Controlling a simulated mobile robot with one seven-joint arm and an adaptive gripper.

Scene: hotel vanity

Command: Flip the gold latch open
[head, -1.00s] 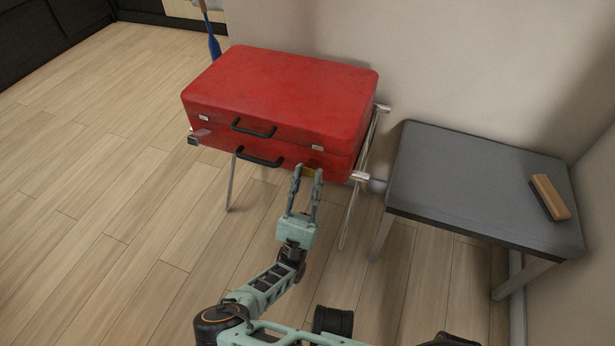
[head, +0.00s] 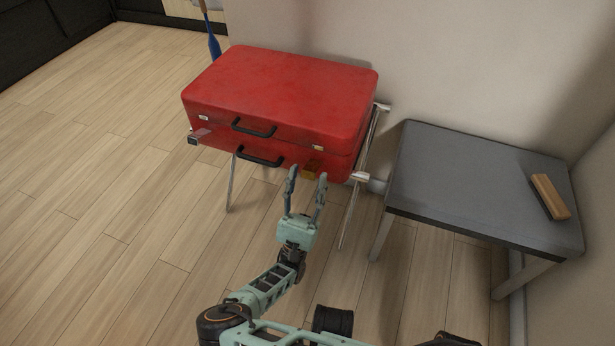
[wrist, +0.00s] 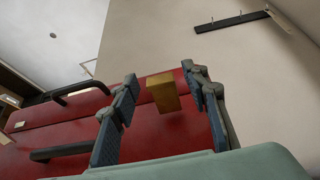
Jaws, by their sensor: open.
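The red suitcase (head: 285,95) lies flat on a metal-legged stand, its front facing my arm. The gold latch (head: 311,168) is a small block on the front face, near the right corner. In the wrist view the gold latch (wrist: 163,92) stands out from the red front, between and beyond my fingers. My gripper (head: 307,175) is open just in front of the latch, one finger to each side. In the wrist view the fingers of my gripper (wrist: 165,92) show gaps to the latch on both sides. I cannot tell exactly how far the latch is turned.
Two black handles, an upper one (head: 254,128) and a lower one (head: 259,158), are left of the latch. A small plate (head: 318,148) sits above it. A grey table (head: 460,180) with a wooden brush (head: 550,197) stands right. The wall is close behind; floor (head: 120,230) is clear left.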

